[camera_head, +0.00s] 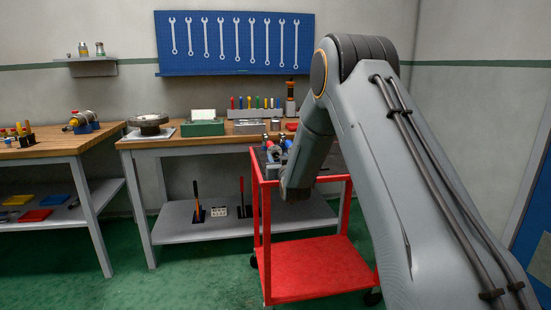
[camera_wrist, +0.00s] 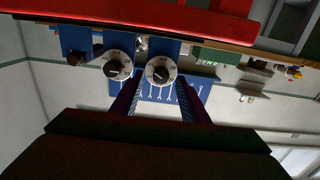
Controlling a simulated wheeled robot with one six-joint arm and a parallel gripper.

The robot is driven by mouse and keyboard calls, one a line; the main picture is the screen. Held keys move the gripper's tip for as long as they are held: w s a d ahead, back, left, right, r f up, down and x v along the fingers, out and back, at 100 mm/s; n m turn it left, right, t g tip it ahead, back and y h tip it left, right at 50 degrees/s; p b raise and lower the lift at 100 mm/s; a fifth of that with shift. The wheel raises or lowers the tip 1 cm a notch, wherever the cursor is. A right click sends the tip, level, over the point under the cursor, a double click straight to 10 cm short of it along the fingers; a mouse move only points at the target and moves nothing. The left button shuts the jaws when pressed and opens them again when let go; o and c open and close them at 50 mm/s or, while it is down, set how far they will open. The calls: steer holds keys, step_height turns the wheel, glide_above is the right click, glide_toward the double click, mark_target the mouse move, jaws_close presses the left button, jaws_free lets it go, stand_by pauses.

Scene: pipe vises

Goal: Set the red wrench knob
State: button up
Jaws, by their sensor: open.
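Two white, marked dials with black centre knobs, a left one (camera_wrist: 117,66) and a right one (camera_wrist: 161,71), face me side by side in the upside-down wrist view. They sit against blue blocks (camera_wrist: 76,38). I cannot tell which dial belongs to the red wrench; no red shows on either. My gripper (camera_wrist: 158,88) is open and empty, its two dark fingers spread just below the dials, the right dial between their tips.
The workbench (camera_head: 218,142) behind the cart holds a green box (camera_head: 202,128), a round dark fixture (camera_head: 148,121) and a tool rack. A second bench (camera_head: 60,147) stands at left. Green floor is open in front of the benches.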

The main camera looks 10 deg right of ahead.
mark_target(275, 154)
steer(key=shift+w, duration=1.35)
steer(key=shift+a, duration=0.1)
jaws_close()
